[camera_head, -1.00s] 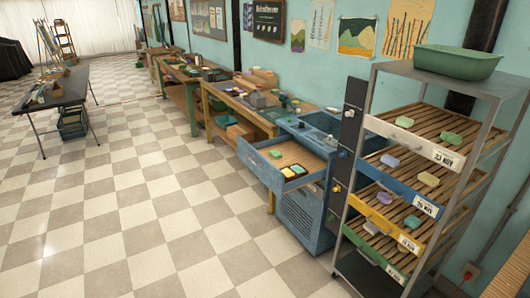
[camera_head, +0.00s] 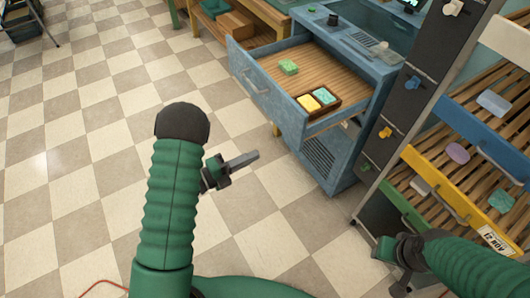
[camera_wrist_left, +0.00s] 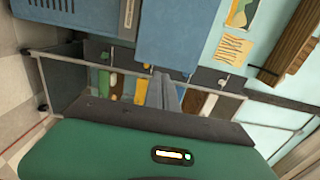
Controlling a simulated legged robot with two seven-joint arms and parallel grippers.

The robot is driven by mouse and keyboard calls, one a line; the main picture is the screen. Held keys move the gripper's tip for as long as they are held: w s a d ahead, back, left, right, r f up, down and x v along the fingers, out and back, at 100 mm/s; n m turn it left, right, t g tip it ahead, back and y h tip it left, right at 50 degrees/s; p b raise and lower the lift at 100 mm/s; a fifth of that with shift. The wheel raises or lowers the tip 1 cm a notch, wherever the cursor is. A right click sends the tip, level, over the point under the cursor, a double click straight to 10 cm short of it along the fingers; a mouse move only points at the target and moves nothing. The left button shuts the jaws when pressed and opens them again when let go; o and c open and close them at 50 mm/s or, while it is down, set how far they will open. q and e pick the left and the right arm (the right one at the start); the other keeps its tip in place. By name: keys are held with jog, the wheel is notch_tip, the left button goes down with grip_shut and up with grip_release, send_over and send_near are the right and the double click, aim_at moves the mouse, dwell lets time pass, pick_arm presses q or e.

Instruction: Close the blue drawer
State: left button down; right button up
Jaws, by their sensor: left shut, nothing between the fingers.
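The blue drawer (camera_head: 262,98) is pulled well out of the blue cabinet (camera_head: 330,160) in the head view. Its front panel and handle face left. Inside it lie a green soap (camera_head: 288,67) and a small dark tray with a yellow soap (camera_head: 308,103) and a teal soap (camera_head: 324,96). My left gripper (camera_head: 250,158) is shut and empty, over the floor in front of and below the drawer, apart from it. Its fingers also show in the left wrist view (camera_wrist_left: 166,90). My right gripper (camera_head: 392,266) is low near the rack; its fingers are unclear.
A drying rack (camera_head: 390,115) with coloured, slatted shelves of soaps stands right of the cabinet, close to my right arm. A wooden workbench (camera_head: 255,25) stands beyond the drawer. The checkered floor (camera_head: 75,130) on the left is clear.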

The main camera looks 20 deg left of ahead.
pick_arm(q)
send_near(297, 135)
jog(key=d, duration=0.1)
jog(key=x, duration=0.5)
jog(key=shift+w+a+f+b, duration=0.1)
jog(key=shift+w+a+b, duration=0.25)
jog(key=shift+a+b, duration=0.05)
jog(key=shift+w+d, duration=0.25)
jog(key=shift+w, duration=0.15)
jog(key=shift+d, duration=0.15)
pick_arm(e)
jog(key=shift+s+d+f, duration=0.15)
jog(key=shift+d+f, duration=0.15)
jog(key=shift+f, duration=0.05)
pick_arm(q)
jog(key=shift+d, duration=0.1)
pick_arm(e)
jog(key=shift+d, duration=0.1)
pick_arm(q)
jog(key=shift+w, duration=0.1)
